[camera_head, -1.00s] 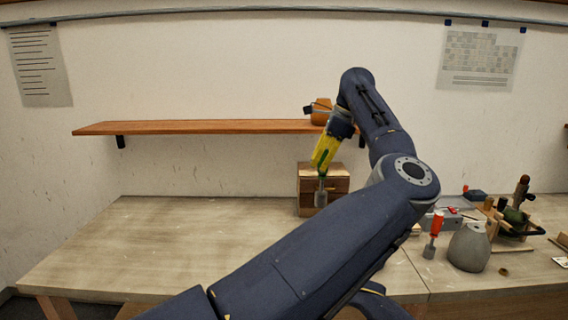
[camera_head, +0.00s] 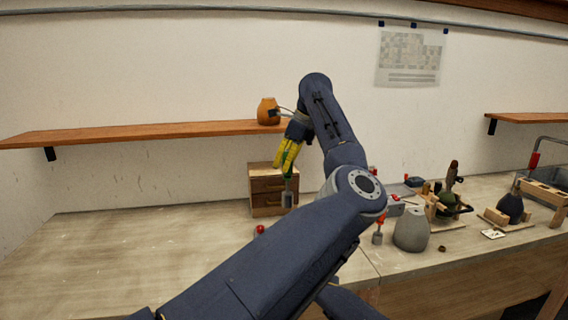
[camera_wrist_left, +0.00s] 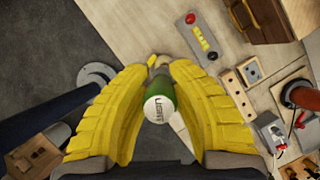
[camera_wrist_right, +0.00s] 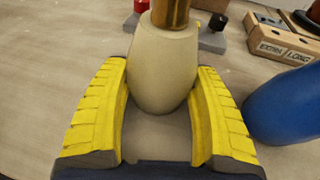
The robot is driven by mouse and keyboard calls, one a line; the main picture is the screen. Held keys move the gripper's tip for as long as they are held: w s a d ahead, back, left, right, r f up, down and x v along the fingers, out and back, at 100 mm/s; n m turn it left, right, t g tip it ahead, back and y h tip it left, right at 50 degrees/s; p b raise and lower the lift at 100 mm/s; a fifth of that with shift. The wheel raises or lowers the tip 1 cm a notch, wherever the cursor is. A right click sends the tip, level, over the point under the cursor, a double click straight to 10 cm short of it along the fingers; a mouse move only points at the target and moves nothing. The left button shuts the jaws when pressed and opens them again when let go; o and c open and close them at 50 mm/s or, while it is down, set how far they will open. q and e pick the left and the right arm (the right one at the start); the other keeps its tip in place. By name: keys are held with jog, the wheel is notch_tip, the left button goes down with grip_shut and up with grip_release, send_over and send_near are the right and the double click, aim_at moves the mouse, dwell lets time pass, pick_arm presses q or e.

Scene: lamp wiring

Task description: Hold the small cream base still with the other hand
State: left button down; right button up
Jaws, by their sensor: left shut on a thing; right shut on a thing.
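The small cream base (camera_wrist_right: 165,75) fills the middle of the right wrist view, upright, with a brass fitting (camera_wrist_right: 170,12) rising from its top. My right gripper (camera_wrist_right: 160,88) is shut around it, one yellow finger on each side. In the head view the base and my right gripper are hidden behind my left arm. My left gripper (camera_head: 287,155) is raised above the bench and shut on a green-handled tool (camera_head: 288,183), its grey end pointing down. In the left wrist view the tool's white, lettered end cap (camera_wrist_left: 159,109) shows between the fingers.
A wooden drawer box (camera_head: 268,190) stands at the back, near the held tool. A red-handled tool (camera_head: 379,232), a grey vase (camera_head: 411,230) and wooden fixtures (camera_head: 495,215) stand to the right. A box marked EXTRA LONG (camera_wrist_right: 280,45) lies behind the base. The bench's left side is clear.

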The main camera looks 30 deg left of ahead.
aim_at(286, 181)
pick_arm(q)
jog(key=shift+f, duration=2.5)
jog(key=n+g, duration=0.1)
jog(key=n, duration=0.2)
jog(key=shift+s+f, duration=0.1)
jog(key=shift+s, duration=0.05)
jog(key=n+g+h, duration=0.1)
jog(key=n, duration=0.2)
jog(key=shift+s+d+n, duration=0.1)
jog(key=shift+n, duration=0.2)
jog(key=n, duration=0.1)
jog(key=n+h, duration=0.1)
jog(key=n+g, duration=0.1)
jog(key=n, duration=0.1)
jog(key=shift+s+d+h, duration=0.1)
jog(key=shift+d+h, duration=0.15)
jog(key=shift+h, duration=0.15)
jog(key=n, duration=0.2)
jog(key=n+h, duration=0.1)
jog(key=n, duration=0.1)
jog(key=shift+s+d+h, duration=0.1)
jog(key=shift+d+h, duration=0.1)
jog(key=shift+h, duration=0.1)
jog(key=shift+f, duration=1.45)
jog(key=shift+f, duration=0.65)
